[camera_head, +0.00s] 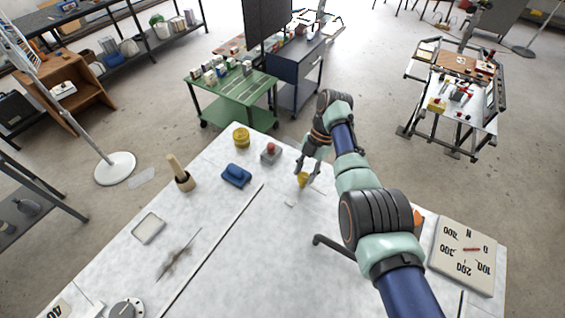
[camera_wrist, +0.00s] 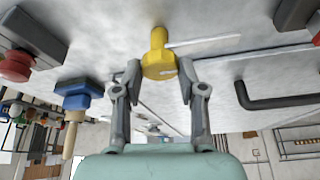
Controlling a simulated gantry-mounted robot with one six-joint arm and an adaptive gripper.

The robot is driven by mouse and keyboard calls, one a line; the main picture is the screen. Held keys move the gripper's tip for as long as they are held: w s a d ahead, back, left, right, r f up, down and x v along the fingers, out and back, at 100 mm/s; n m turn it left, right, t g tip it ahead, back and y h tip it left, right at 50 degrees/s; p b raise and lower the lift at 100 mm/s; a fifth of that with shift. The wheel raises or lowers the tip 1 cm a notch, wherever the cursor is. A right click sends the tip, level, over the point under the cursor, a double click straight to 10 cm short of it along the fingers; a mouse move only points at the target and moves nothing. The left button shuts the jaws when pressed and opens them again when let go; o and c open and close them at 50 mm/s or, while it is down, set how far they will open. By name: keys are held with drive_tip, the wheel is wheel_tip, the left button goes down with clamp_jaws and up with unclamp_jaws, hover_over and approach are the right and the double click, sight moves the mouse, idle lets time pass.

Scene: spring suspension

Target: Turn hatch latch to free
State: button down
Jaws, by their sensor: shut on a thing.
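A yellow knob (camera_head: 303,180) with a thin stem stands on the pale worktop near the middle of the head view, and I take it to be the hatch latch. In the wrist view, the knob (camera_wrist: 159,50) sits between my fingertips, with a small pale mark on its rim. My gripper (camera_head: 308,172) reaches down to it from behind and is shut on it. My gripper's two grey fingers also show in the wrist view (camera_wrist: 161,78). My fingers partly hide the knob in the head view.
A red button on a grey box (camera_head: 271,152), a blue block (camera_head: 236,175) and a yellow round container (camera_head: 241,137) stand left of my gripper. A dark bent handle (camera_head: 328,247) lies nearer, and a dial panel (camera_head: 464,256) is at right.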

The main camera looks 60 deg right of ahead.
drive_tip(key=shift+r, duration=0.1)
idle(0.3)
drive_tip(key=c, duration=0.7)
unclamp_jaws()
drive_tip(key=shift+o, duration=0.2)
